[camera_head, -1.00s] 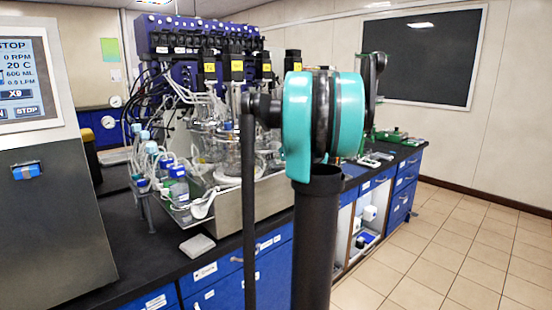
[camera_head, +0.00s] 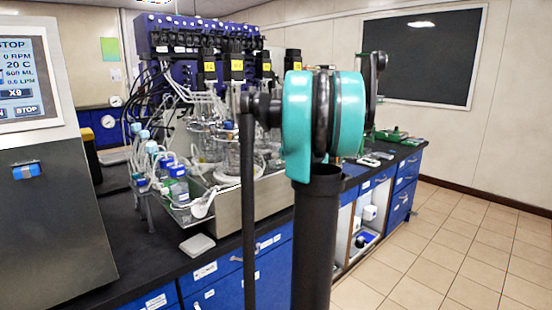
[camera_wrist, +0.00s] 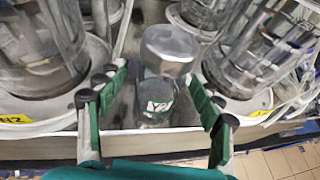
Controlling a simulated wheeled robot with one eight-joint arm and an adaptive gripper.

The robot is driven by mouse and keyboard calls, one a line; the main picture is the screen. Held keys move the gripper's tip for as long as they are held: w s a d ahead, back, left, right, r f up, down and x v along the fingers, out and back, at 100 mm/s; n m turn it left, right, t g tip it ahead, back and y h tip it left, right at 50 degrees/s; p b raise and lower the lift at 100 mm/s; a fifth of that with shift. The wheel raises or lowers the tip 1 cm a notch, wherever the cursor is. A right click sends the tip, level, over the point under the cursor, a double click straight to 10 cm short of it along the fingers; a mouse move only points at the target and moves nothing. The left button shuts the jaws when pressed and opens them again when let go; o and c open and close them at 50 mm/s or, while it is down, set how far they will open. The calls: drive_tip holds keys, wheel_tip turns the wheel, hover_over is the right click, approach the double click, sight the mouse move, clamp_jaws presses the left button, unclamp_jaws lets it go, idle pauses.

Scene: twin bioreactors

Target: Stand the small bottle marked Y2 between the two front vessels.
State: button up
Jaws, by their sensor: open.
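The small clear bottle (camera_wrist: 158,88) with a grey lid and a green Y2 label stands in the middle of the wrist view. It is upright on the metal tray (camera_wrist: 130,147), between the left front vessel (camera_wrist: 40,45) and the right front vessel (camera_wrist: 262,48). My gripper (camera_wrist: 157,82) is open, with one green finger on each side of the bottle. Both fingers look apart from its wall. In the head view my arm covers the gripper, and I cannot make out the bottle there. Glass vessels (camera_head: 205,142) show behind the arm.
Small blue-capped bottles (camera_head: 178,185) stand left of the vessels. A control screen unit (camera_head: 45,200) is at the far left. The tiled floor (camera_head: 450,250) at right is clear.

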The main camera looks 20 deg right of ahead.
drive_tip(key=v, duration=1.2)
drive_tip(key=s+a+f+n+g+y, duration=0.1)
drive_tip(key=s+a+f+n+g, duration=0.3)
drive_tip(key=a+f+n, duration=0.45)
drive_tip(key=s+a+f+n+g, duration=0.1)
drive_tip(key=s+a+f+n, duration=0.4)
drive_tip(key=a+f+n, duration=0.4)
drive_tip(key=s+a+f+n+g+h, duration=0.1)
drive_tip(key=s+a+f+n+g, duration=0.1)
drive_tip(key=s+f+n, duration=0.5)
drive_tip(key=s+a+f+n+g+h, duration=0.2)
drive_tip(key=s+a+f+n, duration=0.1)
drive_tip(key=s+f+n, duration=0.5)
drive_tip(key=s+n, duration=0.1)
drive_tip(key=s, duration=0.1)
drive_tip(key=shift+s+f+n, duration=0.2)
drive_tip(key=shift+s+n, duration=0.15)
drive_tip(key=shift+s, duration=0.05)
